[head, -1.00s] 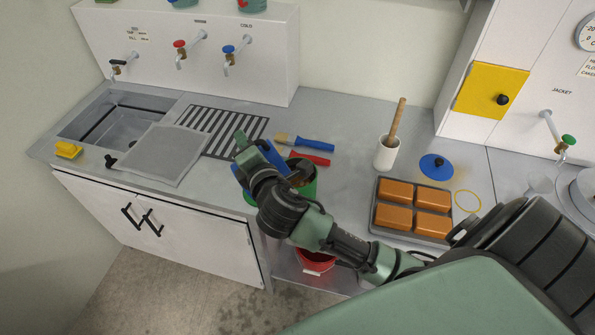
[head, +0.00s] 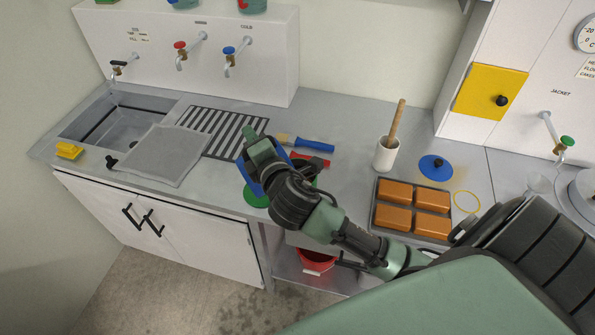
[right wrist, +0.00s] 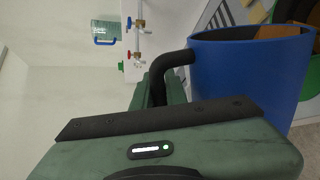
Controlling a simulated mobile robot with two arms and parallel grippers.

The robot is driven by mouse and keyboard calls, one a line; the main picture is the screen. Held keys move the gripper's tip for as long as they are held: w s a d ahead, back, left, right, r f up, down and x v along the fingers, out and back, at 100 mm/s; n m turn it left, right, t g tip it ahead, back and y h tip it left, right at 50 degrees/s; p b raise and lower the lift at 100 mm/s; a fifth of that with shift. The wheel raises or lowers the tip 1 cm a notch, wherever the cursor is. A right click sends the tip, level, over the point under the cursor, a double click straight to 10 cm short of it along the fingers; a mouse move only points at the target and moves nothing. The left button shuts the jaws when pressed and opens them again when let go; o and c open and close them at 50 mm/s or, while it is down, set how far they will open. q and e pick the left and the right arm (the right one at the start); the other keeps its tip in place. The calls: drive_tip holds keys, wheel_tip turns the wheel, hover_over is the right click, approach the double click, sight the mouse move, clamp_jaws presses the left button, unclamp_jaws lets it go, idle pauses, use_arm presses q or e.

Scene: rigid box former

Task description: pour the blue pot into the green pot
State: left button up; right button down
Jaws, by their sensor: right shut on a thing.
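My right gripper (head: 262,148) is shut on the black handle (right wrist: 168,66) of the blue pot (right wrist: 235,75). In the head view a strip of the blue pot (head: 249,178) shows beside the gripper; the rest is behind my wrist. Brown matter (right wrist: 284,32) shows at the pot's rim in the right wrist view. The green pot (right wrist: 311,70) is close beside the blue pot there, cut off by the frame edge. In the head view it is mostly hidden behind my right arm. I cannot tell whether the pots touch. My left gripper is not in view.
A blue-handled brush (head: 312,144) and a red-handled tool (head: 313,159) lie behind my gripper. A white crock (head: 386,154), a blue lid (head: 436,166) and a tray of orange-brown blocks (head: 376,217) stand to the right.

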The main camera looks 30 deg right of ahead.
drive_tip(key=shift+d+r, duration=0.3)
drive_tip(key=shift+d, duration=0.25)
drive_tip(key=shift+d+r+m+p, duration=0.15)
drive_tip(key=shift+d+m+p, duration=0.15)
drive_tip(key=shift+p, duration=0.1)
drive_tip(key=shift+s, duration=0.1)
drive_tip(key=shift+s+d+f+m+y, duration=0.1)
drive_tip(key=shift+d+f+m+y, duration=0.1)
drive_tip(key=shift+d+m, duration=0.3)
drive_tip(key=shift+d+f+m+y, duration=0.15)
drive_tip(key=shift+d+m, duration=0.15)
drive_tip(key=shift+d, duration=0.25)
drive_tip(key=shift+d+r+m+p, duration=0.2)
drive_tip(key=shift+d+m+p, duration=0.15)
drive_tip(key=shift+d, duration=0.2)
drive_tip(key=shift+d+r+m+p, duration=0.2)
drive_tip(key=shift+d+m, duration=0.15)
drive_tip(key=shift+d, duration=0.2)
drive_tip(key=shift+s+d+m+y+p, duration=0.2)
drive_tip(key=shift+d+m+y+p, duration=0.2)
drive_tip(key=shift+d+m, duration=0.5)
idle(0.7)
